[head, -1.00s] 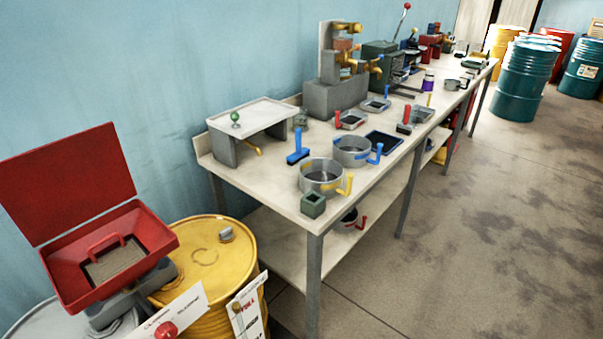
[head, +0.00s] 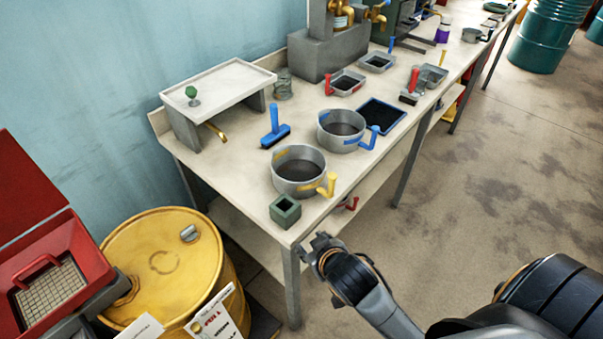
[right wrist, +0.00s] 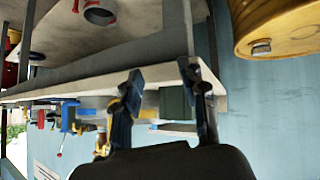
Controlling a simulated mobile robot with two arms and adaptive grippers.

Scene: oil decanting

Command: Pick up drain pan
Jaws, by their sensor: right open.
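A round grey pan with a yellow handle (head: 298,172) sits upright near the bench's front corner. A similar pan with a blue handle (head: 341,131) stands just behind it. I cannot tell which pan is the drain pan. My right gripper (head: 318,243) is just off the bench's front corner, right of and nearer than the yellow-handled pan, touching neither pan. In the upside-down right wrist view my right gripper (right wrist: 163,72) is open and empty, with a green block (right wrist: 175,102) seen beyond its fingers. My left gripper is not in view.
The same green block (head: 285,211) stands on the bench corner beside the yellow-handled pan. A blue brush (head: 275,128) lies behind. A dark blue-rimmed tray (head: 381,116) and small pans are farther back. A yellow drum (head: 170,262) stands left of the bench.

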